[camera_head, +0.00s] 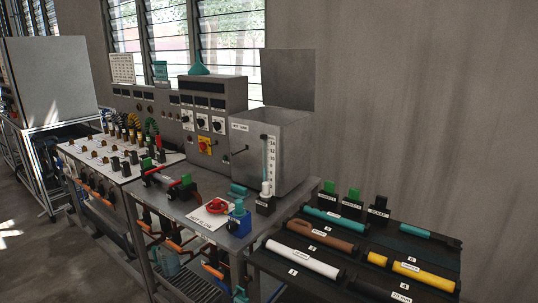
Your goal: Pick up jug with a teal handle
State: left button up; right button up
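No jug with a teal handle can be made out for certain. A pale teal container (169,262), perhaps a jug, stands low beneath the middle bench, partly hidden by the bench frame and hoses. A small teal piece (238,190) lies on the benchtop in front of the grey tank; its shape is too small to tell. A blue and teal fitting (239,222) sits at the bench's front right corner. Neither of my grippers is in view.
The middle bench (190,187) bears a grey tank (283,150) with an open lid and a red handwheel (217,206). A dark rack (330,262) with coloured cylinders stands at right. Floor at lower left is clear.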

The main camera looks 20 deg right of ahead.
aim_at(169, 257)
jog(key=z, duration=0.4)
jog(key=i+j+z, duration=0.15)
jog(key=j+z, duration=0.15)
jog(key=z, duration=0.15)
jog(key=i+j+z, duration=0.15)
jog(key=j+z, duration=0.5)
jog(key=j, duration=0.2)
jog(key=i+j+z, duration=0.2)
jog(key=j, duration=0.2)
jog(key=j+z, duration=0.15)
jog(key=j, duration=0.75)
jog(key=k, duration=0.05)
